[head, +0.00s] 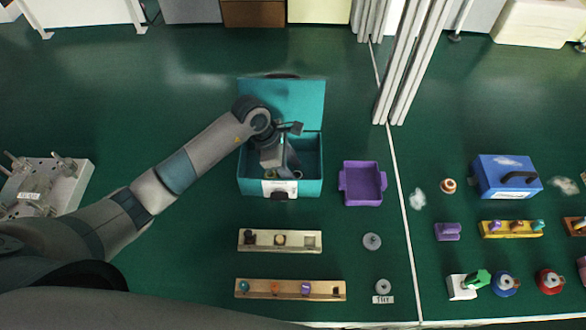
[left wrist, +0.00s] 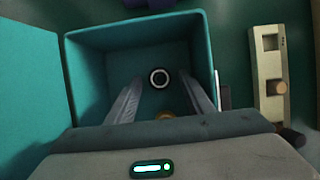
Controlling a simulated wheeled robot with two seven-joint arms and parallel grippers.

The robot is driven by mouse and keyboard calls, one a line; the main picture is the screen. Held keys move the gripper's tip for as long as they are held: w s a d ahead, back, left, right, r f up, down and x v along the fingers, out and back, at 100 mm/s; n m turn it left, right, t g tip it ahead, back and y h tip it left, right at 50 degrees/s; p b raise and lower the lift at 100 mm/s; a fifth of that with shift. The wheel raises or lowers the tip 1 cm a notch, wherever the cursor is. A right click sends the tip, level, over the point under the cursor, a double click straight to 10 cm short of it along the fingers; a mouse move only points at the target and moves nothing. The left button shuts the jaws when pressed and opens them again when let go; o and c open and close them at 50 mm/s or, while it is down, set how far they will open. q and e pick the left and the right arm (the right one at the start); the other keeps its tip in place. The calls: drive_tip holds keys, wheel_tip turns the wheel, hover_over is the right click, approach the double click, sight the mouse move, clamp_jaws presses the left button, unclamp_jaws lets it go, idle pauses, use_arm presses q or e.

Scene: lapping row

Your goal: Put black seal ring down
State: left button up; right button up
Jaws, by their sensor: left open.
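An open teal box (head: 312,187) stands at the middle of the bench with its lid raised at the back. My left gripper (head: 281,172) reaches down into it. In the left wrist view, the two fingers of my left gripper (left wrist: 163,88) are apart with nothing between them. A small black ring with a pale inner band (left wrist: 159,70), seemingly the black seal ring, lies on the floor of the teal box (left wrist: 88,100), beyond the fingers and not touching them. A brass-coloured round piece (left wrist: 165,115) is partly hidden by my gripper body. My right gripper is not in view.
A purple tray (head: 363,204) stands right of the box. Two wooden racks, one (head: 262,240) nearer the box and one (head: 262,290) in front, hold small parts. Grey discs (head: 372,241) lie beside them. A pale divider line crosses the green surface further right.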

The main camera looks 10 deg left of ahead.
use_arm(q)
drive_tip(key=b+v, duration=0.2)
drive_tip(key=v, duration=1)
drive_tip(key=shift+b, duration=0.4)
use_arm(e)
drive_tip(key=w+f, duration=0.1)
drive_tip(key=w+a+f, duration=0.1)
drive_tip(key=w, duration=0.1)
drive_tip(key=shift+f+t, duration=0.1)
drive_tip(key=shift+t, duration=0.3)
use_arm(q)
drive_tip(key=shift+d, duration=0.1)
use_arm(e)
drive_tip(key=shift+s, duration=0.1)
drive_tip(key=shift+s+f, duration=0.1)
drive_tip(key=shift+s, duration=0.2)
